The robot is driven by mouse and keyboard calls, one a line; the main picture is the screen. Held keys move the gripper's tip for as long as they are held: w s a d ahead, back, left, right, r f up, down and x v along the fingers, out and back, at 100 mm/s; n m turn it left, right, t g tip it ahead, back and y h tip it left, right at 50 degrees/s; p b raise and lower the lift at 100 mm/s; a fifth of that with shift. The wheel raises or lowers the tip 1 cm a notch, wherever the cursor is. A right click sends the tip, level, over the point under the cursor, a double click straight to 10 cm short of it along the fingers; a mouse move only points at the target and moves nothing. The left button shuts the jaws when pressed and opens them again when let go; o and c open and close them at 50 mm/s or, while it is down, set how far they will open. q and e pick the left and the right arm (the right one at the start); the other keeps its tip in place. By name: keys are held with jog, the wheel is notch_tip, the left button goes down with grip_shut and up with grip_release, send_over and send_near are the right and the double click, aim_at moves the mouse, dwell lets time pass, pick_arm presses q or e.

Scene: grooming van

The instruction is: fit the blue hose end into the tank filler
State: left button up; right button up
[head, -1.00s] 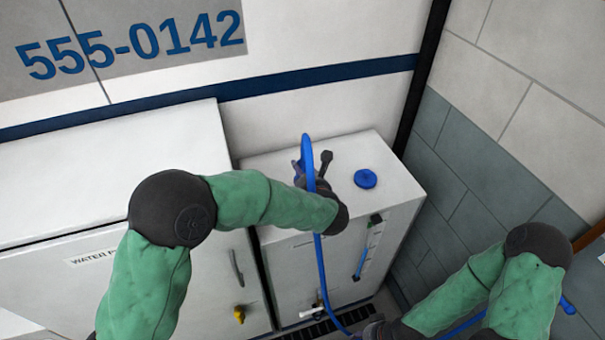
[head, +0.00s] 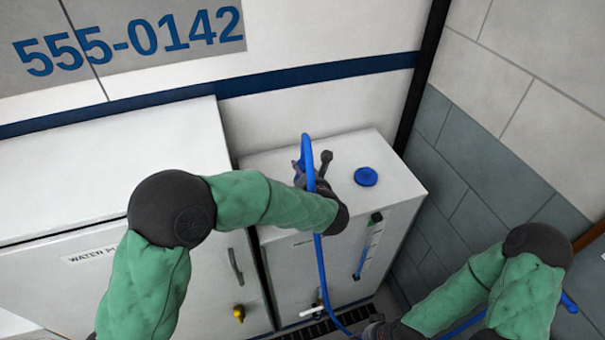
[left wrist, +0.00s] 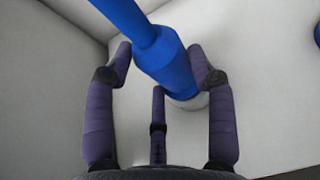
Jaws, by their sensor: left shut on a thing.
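The blue hose (head: 321,265) rises from the floor, arches over my left gripper (head: 312,172) and bends down into it above the white tank (head: 270,165). In the left wrist view, my left gripper (left wrist: 165,75) is shut on the thick blue hose end (left wrist: 165,62). The hose end is tilted, and a pale ring (left wrist: 195,101) shows at its lower tip. I cannot tell whether this ring is the tank filler or part of the hose, or whether the end is seated. My right gripper (head: 375,331) is at the bottom edge, mostly cut off; its fingers are unclear.
A blue cap (head: 366,176) lies on the tank top, right of my left gripper. A dark lever-like part (head: 326,158) stands just beside that gripper. A level gauge (head: 368,246) is on the tank front. A larger white cabinet (head: 110,160) stands left; a tiled wall (head: 480,180) is right.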

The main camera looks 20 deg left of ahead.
pick_arm(q)
jog(key=shift+f+b, duration=0.5)
jog(key=o, duration=1.5)
jog(key=shift+o, duration=0.2)
jog(key=v, duration=1.2)
jog(key=shift+d+f, duration=0.1)
